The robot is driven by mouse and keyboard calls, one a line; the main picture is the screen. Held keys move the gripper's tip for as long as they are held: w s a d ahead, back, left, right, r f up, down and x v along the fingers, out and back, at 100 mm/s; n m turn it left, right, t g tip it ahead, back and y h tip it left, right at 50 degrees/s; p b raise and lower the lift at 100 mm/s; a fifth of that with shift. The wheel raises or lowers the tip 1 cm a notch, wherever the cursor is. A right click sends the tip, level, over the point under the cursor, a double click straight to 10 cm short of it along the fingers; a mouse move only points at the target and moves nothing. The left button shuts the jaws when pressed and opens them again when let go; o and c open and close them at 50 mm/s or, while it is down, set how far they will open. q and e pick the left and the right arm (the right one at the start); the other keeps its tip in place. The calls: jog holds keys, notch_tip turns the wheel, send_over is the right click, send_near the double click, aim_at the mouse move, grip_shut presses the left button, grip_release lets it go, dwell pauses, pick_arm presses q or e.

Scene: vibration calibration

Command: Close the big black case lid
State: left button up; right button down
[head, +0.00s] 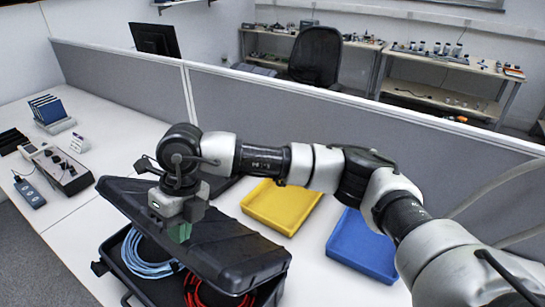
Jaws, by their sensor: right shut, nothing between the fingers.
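The big black case (118,268) stands open on the white desk at the bottom of the view. Its black lid (235,250) is tilted over the case, partly lowered, with a gap at the near side. A coiled blue cable (148,266) and a red cable (198,292) show inside through this gap. My right gripper (180,233) is shut and empty, with its green fingertips pointing down at the lid. I cannot tell whether they touch it. My right arm hides part of the lid's far side. My left gripper is not in view.
A yellow tray (282,207) and a blue tray (362,246) lie on the desk right of the case. A black and grey device (62,170) and a small blue handheld device (30,194) lie at left. A grey partition (300,115) runs behind the desk.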

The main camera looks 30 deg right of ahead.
pick_arm(q)
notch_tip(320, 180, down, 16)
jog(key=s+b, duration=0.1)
jog(key=b, duration=1.3)
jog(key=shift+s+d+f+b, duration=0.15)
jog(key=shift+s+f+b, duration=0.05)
jog(key=shift+b, duration=0.2)
pick_arm(e)
jog(key=s+a+f+t+h, duration=0.1)
jog(key=s+a+f+h, duration=0.1)
jog(key=a+f, duration=0.3)
jog(key=s+a+f+t+h, duration=0.1)
jog(key=s+a+f, duration=0.2)
jog(key=f, duration=1)
jog(key=shift+a+h, duration=0.4)
jog(key=shift+a, duration=0.5)
jog(key=shift+f, duration=0.2)
